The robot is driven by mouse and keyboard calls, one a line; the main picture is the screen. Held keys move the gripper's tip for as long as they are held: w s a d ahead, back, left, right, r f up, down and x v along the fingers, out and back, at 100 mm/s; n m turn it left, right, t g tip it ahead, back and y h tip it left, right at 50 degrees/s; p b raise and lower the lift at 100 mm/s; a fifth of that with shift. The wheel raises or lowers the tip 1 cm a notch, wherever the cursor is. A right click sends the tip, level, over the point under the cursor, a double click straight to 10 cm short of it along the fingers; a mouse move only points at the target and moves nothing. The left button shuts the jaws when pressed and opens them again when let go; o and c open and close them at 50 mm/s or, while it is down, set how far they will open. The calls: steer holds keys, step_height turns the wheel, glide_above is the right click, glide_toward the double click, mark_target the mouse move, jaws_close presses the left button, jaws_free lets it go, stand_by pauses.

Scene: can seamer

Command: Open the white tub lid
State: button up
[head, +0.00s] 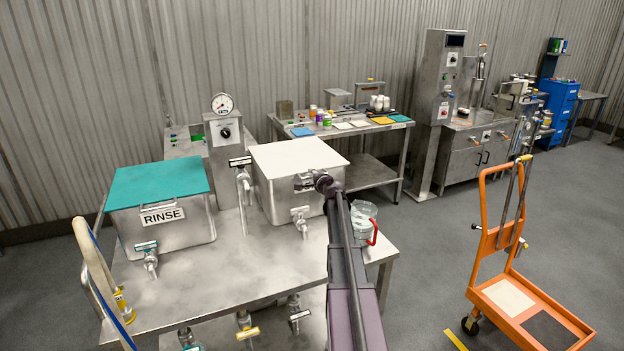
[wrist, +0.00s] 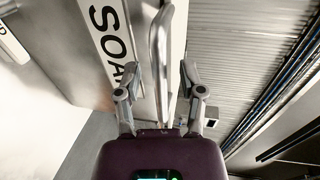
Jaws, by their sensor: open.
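The white lid (head: 297,157) lies flat and shut on the steel tub (head: 268,196) at the middle of the bench in the head view. My gripper (head: 305,182) is at the tub's front, just under the lid's front edge, and hides part of that face. In the wrist view my gripper (wrist: 159,82) is open, with a finger on each side of a metal bar handle (wrist: 158,45). The bar runs between the fingers; I cannot tell whether either touches it. A label reading "SOA" (wrist: 112,35), partly cut off, is on the tub's face beside the handle.
A tub with a teal lid (head: 160,184) and a RINSE label stands to the left. Taps (head: 301,220) stick out below the tubs. A clear jug with a red handle (head: 363,222) stands right of my arm. An orange cart (head: 515,290) is on the floor at right.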

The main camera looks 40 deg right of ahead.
jaws_close()
steer(key=shift+r, duration=0.2)
